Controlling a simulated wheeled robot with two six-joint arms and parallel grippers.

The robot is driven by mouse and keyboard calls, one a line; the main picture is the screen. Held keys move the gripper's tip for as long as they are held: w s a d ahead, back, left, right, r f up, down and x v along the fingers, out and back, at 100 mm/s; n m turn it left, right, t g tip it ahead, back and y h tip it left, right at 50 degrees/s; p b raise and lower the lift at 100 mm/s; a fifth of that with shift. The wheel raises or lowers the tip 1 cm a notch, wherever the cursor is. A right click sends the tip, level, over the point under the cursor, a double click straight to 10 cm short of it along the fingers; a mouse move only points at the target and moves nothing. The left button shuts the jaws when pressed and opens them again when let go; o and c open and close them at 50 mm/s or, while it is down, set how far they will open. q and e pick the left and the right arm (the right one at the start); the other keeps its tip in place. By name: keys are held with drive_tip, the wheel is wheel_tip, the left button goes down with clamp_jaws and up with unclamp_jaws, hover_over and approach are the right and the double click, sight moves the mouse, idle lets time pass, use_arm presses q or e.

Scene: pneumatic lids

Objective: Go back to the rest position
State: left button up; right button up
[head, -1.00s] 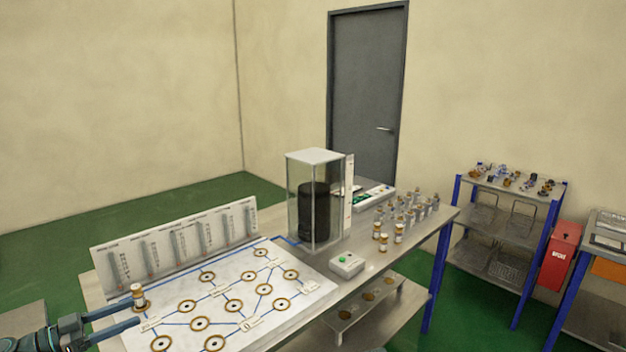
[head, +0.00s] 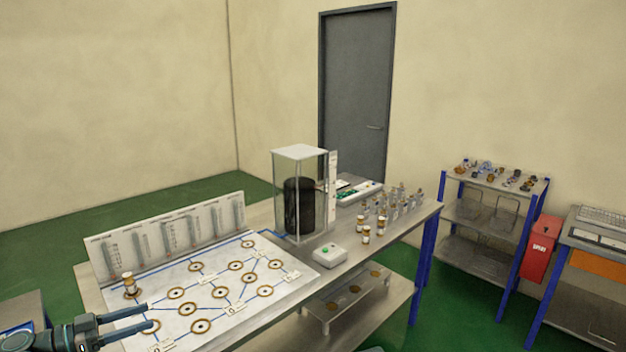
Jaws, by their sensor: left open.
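My left gripper (head: 150,317) is at the lower left of the head view, over the near left edge of the white board. Its two fingers are apart with nothing between them. A small capped vial (head: 130,284) stands upright on the board's left side, just beyond the fingers and apart from them. The white board (head: 275,290) carries several brown-ringed ports joined by blue lines. My right gripper is not in view.
The board lies on a metal table (head: 352,262) with a gauge panel (head: 170,240), a clear case with a black cylinder (head: 299,205), a green-button box (head: 330,253) and several vials (head: 366,234). Shelves (head: 490,212) and a red bin (head: 541,248) stand right.

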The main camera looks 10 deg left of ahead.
use_arm(q)
drive_tip(key=w+d+f+n+g+y, duration=0.15)
drive_tip(key=d+f+g, duration=0.4)
drive_tip(key=d, duration=0.65)
drive_tip(key=w+d+f+n+g+y, duration=0.15)
drive_tip(key=d+f+g, duration=0.35)
drive_tip(key=d, duration=0.8)
drive_tip(key=s+d+f+g+y, duration=0.1)
drive_tip(key=s+d+f+y, duration=0.3)
drive_tip(key=d, duration=0.3)
drive_tip(key=s+d+f+n+y+p, duration=0.1)
drive_tip(key=s+d+f+y, duration=0.3)
drive_tip(key=d, duration=0.4)
drive_tip(key=s+y, duration=0.1)
drive_tip(key=y, duration=0.1)
drive_tip(key=shift+d+n+g+y, duration=0.3)
drive_tip(key=shift+g+y, duration=0.05)
drive_tip(key=shift+y, duration=0.05)
